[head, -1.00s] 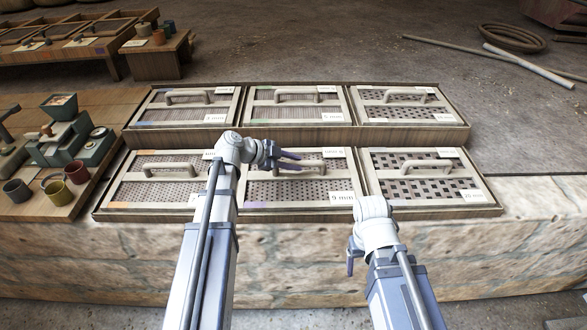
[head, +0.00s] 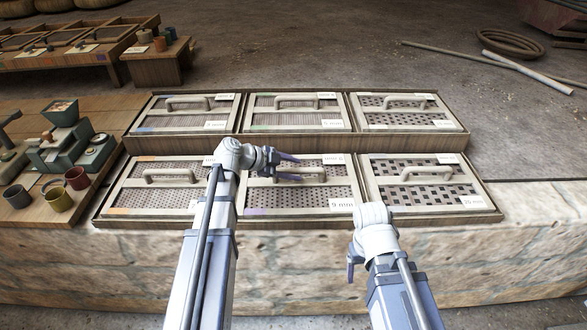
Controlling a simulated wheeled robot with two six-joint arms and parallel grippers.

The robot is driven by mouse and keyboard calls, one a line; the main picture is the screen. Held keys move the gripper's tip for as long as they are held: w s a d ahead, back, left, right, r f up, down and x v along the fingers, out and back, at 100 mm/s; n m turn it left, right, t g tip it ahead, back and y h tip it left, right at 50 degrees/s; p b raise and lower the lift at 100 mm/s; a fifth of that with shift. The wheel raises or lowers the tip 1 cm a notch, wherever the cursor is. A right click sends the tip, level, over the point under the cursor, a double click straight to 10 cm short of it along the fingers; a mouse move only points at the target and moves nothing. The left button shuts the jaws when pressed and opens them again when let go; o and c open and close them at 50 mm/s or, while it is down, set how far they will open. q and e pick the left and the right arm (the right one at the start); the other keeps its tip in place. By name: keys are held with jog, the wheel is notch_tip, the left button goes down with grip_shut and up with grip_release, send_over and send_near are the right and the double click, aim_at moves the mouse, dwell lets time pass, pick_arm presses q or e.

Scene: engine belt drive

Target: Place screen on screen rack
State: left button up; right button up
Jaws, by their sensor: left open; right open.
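Several framed screens with handles sit in a two-tier wooden holder (head: 300,137). The front row has a fine-mesh left screen (head: 150,197), a middle screen labelled 9 mm (head: 325,196) and a coarse right screen labelled 20 mm (head: 425,194). The back row has a left screen (head: 185,121), a middle screen (head: 297,118) and a right screen (head: 402,119). My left gripper (head: 292,168) is open at the handle of the front middle screen; its fingers overlap the handle's left part, and contact cannot be told. My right gripper (head: 352,262) is open, pointing down in front of the ledge, holding nothing.
A wooden rack with slots (head: 72,42) stands at the far left, with a small stand (head: 158,64) holding cups beside it. A grinder-like device (head: 68,145) and cups (head: 58,196) are on the left table. Poles (head: 527,72) and a coil (head: 511,42) lie at far right.

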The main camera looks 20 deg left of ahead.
pick_arm(q)
jog(key=p+v, duration=0.6)
jog(key=v, duration=0.5)
jog(key=s+d+f+n+g+y, duration=0.3)
jog(key=s+d+f+n+y, duration=0.1)
jog(key=s+d, duration=0.5)
jog(key=s+d+f+n+g+y, duration=0.4)
jog(key=s+d+f+n+y, duration=0.1)
jog(key=s+d+n, duration=0.4)
jog(key=shift+d+n+y, duration=0.3)
jog(key=shift+d+y, duration=0.1)
jog(key=shift+d, duration=0.8)
jog(key=shift+s, duration=0.15)
